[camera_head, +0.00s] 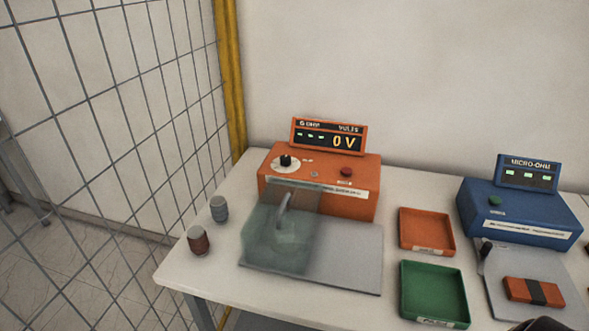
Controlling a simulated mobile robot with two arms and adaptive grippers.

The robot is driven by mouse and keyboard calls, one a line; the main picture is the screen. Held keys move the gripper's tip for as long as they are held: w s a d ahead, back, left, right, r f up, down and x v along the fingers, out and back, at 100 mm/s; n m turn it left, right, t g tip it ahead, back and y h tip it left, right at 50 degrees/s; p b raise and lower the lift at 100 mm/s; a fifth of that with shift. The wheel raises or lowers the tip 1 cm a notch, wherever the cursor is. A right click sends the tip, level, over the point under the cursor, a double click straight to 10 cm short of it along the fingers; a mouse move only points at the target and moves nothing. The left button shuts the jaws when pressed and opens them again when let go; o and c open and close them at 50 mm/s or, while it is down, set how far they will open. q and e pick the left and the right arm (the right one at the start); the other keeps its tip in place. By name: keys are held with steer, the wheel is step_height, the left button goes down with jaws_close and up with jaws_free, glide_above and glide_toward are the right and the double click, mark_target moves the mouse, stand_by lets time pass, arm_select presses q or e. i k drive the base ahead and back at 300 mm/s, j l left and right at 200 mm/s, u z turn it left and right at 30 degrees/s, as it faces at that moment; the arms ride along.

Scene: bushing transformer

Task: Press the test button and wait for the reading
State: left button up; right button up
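A blue instrument (520,215) labelled MICRO-OHM stands at the right of the bench. A green button (494,201) is on its sloping top. Its display (528,174) shows short green dashes and no number I can read. An orange-red block with a dark band (533,291) lies on the grey plate (503,300) in front of it. A dark shape, probably part of my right gripper (541,324), shows at the bottom edge, below the block and well away from the button. Its fingers cannot be made out. My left gripper is not in view.
An orange tester (318,206) shows 0 V, with a dial, a red button (346,172) and a clear cover (284,232) over its plate. Orange (426,249) and green (405,296) trays lie between the instruments. Two small cylinders stand left. A mesh fence (110,120) bounds the left.

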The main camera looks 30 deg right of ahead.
mark_target(346, 171)
steer(key=l+z, duration=0.15)
steer(key=z, duration=0.8)
